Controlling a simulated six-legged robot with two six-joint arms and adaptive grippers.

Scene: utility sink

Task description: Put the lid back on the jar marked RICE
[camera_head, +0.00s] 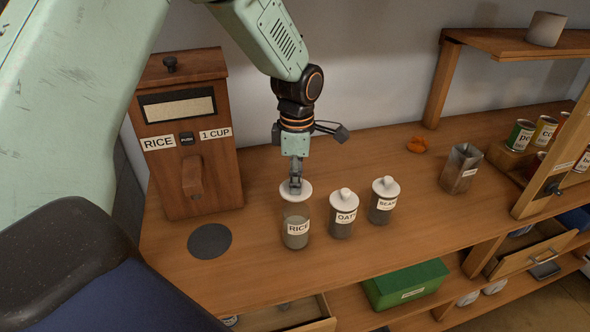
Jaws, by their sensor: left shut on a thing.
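The glass jar marked RICE (295,229) stands upright on the wooden counter, with grey-looking contents. My left gripper (295,185) points down over it, shut on a white round lid (303,193). The lid is roughly level over the jar and appears a little above its mouth; any contact with the rim is hard to tell. The gripper hides the lid's knob. My right gripper is not in view.
Lidded jars marked OATS (343,216) and another label (383,203) stand close to the right. A wooden RICE dispenser (188,140) and dark round mat (210,241) are left. A metal canister (461,169) and orange item (417,145) sit further right.

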